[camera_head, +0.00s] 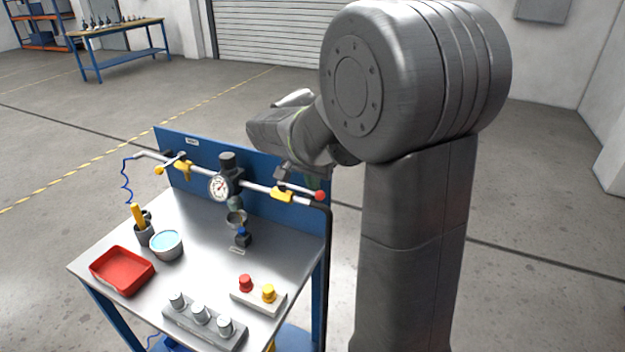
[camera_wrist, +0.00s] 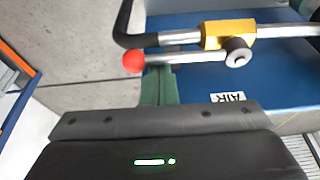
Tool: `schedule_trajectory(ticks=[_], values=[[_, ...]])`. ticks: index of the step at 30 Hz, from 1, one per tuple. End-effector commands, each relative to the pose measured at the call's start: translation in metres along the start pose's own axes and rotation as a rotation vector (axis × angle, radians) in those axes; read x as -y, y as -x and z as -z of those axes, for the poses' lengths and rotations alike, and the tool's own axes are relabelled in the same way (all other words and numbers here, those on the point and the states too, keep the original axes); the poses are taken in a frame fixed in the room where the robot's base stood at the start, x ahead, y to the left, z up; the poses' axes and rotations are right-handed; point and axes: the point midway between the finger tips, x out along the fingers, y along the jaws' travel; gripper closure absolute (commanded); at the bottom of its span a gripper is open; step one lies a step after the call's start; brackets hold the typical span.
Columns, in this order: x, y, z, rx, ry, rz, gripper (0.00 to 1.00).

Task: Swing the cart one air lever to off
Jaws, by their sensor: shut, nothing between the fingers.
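The air lever (camera_wrist: 185,59) is a thin metal bar with a red ball knob (camera_wrist: 132,63), on a yellow valve body (camera_wrist: 228,34). It lies nearly parallel to the pipe (camera_wrist: 295,31). An upside-down AIR label (camera_wrist: 228,97) is on the blue panel below it. In the head view, the red knob (camera_head: 320,195) is at the right end of the cart's pipe. My gripper (camera_wrist: 157,85) is shut and empty, its green-grey fingers beside the lever close to the knob. I cannot tell whether they touch. In the head view my arm partly hides this spot.
A second yellow valve (camera_head: 183,170) with an orange-knobbed lever sits left on the pipe, past a gauge (camera_head: 219,187). The steel cart top (camera_head: 200,262) holds a red tray (camera_head: 122,270), a bowl (camera_head: 166,245) and red and yellow buttons (camera_head: 257,290). The floor around is open.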

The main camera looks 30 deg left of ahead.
Motion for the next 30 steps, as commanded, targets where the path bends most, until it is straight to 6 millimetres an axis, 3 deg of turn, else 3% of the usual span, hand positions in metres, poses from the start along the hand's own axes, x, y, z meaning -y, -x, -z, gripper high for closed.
schedule_trajectory(ticks=[20, 30], values=[[-0.001, 0.002, -0.007, 0.000, -0.083, -0.026, 1.00], [0.000, 0.005, -0.020, -0.001, -0.243, -0.077, 1.00]])
